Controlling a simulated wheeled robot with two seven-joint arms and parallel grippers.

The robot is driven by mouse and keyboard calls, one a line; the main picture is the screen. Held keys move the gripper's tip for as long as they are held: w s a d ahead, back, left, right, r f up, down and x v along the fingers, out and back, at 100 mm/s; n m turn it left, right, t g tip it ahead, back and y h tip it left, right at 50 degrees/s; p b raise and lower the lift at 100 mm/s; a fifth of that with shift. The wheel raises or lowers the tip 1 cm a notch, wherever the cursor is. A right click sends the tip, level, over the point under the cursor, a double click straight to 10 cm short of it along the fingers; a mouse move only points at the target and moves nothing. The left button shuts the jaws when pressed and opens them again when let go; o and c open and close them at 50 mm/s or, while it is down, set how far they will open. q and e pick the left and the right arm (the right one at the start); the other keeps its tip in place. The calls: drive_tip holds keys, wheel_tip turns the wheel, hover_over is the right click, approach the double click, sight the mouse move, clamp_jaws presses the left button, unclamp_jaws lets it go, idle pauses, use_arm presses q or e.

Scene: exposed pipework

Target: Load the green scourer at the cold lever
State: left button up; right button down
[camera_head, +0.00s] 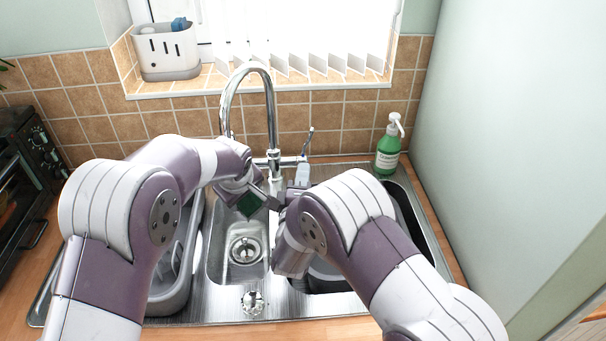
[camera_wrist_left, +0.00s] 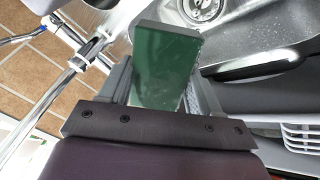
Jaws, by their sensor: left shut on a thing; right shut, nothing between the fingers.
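The green scourer (camera_head: 250,204) is a dark green block held over the small middle bowl of the sink. My left gripper (camera_head: 244,194) is shut on it. In the left wrist view the scourer (camera_wrist_left: 165,68) sticks out between the two fingers. My right gripper (camera_head: 274,200) is shut and empty, close to the right of the scourer; I cannot tell whether they touch. The tap lever (camera_head: 308,141), with a blue mark, rises right of the spout behind both grippers. In the left wrist view the lever (camera_wrist_left: 24,37) is at the upper left, apart from the scourer.
The tall chrome tap (camera_head: 272,110) stands just behind the grippers. A green soap bottle (camera_head: 388,148) is at the back right. A grey tub (camera_head: 178,262) sits in the left bowl. A caddy (camera_head: 167,52) stands on the sill. The middle bowl's drain (camera_head: 246,250) is clear.

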use_arm(q)
drive_tip(key=shift+s, duration=0.1)
drive_tip(key=shift+s+f+b, duration=0.15)
drive_tip(key=shift+s+b, duration=0.15)
drive_tip(key=shift+b, duration=0.15)
drive_tip(key=s+b, duration=0.4)
drive_tip(key=s, duration=0.3)
drive_tip(key=shift+s+d, duration=0.15)
drive_tip(key=shift+r, duration=0.2)
idle(0.7)
drive_tip(key=s+r, duration=0.4)
drive_tip(key=s, duration=0.1)
drive_tip(key=shift+d, duration=0.1)
drive_tip(key=shift+f, duration=0.1)
idle(1.0)
